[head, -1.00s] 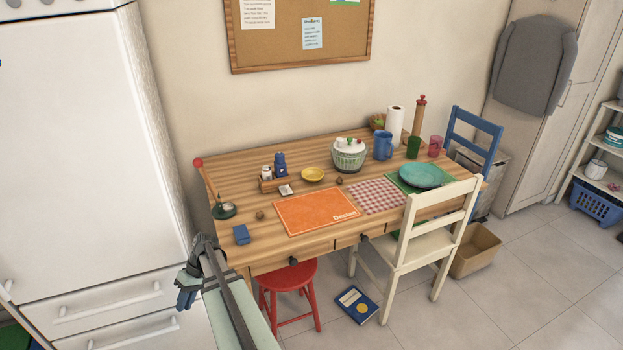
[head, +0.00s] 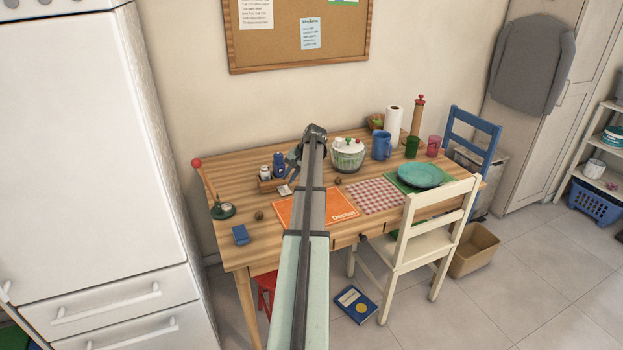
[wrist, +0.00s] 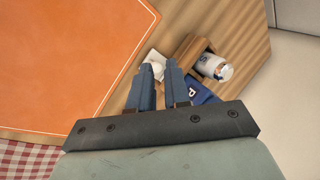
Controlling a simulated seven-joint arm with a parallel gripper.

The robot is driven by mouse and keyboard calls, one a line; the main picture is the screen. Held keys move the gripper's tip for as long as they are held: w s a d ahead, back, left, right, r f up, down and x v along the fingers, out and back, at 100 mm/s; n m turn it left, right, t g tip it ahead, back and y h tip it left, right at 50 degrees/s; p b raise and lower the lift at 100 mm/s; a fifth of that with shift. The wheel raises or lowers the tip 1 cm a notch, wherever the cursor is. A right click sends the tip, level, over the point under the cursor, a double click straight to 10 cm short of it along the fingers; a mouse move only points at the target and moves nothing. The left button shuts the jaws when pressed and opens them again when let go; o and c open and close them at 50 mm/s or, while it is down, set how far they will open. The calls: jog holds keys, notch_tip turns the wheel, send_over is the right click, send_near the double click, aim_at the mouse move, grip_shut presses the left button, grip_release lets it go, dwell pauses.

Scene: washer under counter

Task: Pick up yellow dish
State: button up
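The yellow dish does not show in either current view; in the head view my arm and gripper cover the spot where it stood on the table. My gripper (head: 294,163) is over the back middle of the table, beside the pepper mill. In the wrist view its two blue-grey fingers (wrist: 160,70) are a little apart, with no dish seen between them. A small white item lies beyond the fingertips. I cannot tell the gripper's height above the table.
A wooden caddy (wrist: 181,62) with a white shaker (wrist: 215,66) and a blue mill (wrist: 200,92) is close to the fingers. The orange placemat (wrist: 65,60) lies beside them.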

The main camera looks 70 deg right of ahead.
jog(key=s+d+r+m+g+h, duration=0.1)
jog(key=s+d+r+m, duration=0.15)
jog(key=s+d, duration=0.4)
jog(key=s+d+r+m+h, duration=0.1)
jog(key=s+d+r+m, duration=0.1)
jog(key=s+d+m, duration=0.4)
jog(key=w+d+f, duration=0.1)
jog(key=f, duration=0.1)
jog(key=w+f+n, duration=0.1)
jog(key=f, duration=0.2)
jog(key=w+d+f+n, duration=0.1)
jog(key=f, duration=0.2)
jog(key=shift+w+d+n, duration=0.25)
jog(key=shift+w+d, duration=0.05)
jog(key=shift+w+x, duration=0.2)
jog(key=shift+x, duration=2.45)
jog(key=shift+a, duration=0.1)
jog(key=shift+c, duration=0.5)
grip_shut()
